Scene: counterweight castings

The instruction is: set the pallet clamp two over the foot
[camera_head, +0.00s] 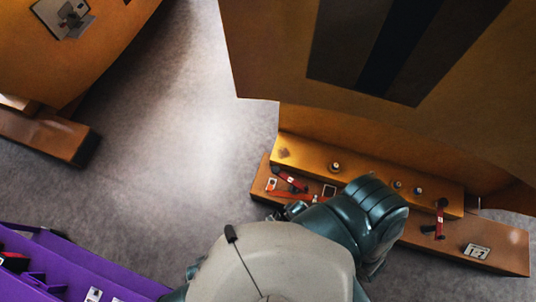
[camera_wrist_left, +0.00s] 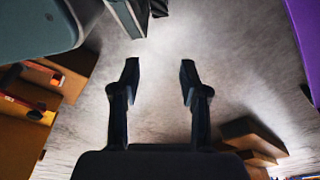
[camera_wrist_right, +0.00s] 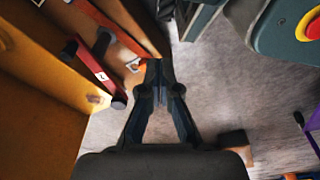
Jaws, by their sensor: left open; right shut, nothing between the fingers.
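A red clamp with dark ends (camera_head: 290,180) lies at the left end of the brown foot (camera_head: 508,250) under the yellow casting (camera_head: 265,60). A second red clamp (camera_head: 441,218) is at the foot's right part. I cannot read which is two. In the right wrist view a red clamp with a white label (camera_wrist_right: 92,66) is left of my right gripper (camera_wrist_right: 160,78), which is shut, empty and apart from it. My left gripper (camera_wrist_left: 159,68) is open and empty over grey floor in the left wrist view. My own arm covers the foot's middle in the head view.
A purple bin (camera_head: 75,258) holding small red, black and white items is at lower left. A second yellow casting (camera_head: 85,50) on a brown foot (camera_head: 45,137) stands at upper left. Round bolts (camera_head: 335,167) stand on the yellow ledge. Grey floor (camera_head: 180,130) is clear between the castings.

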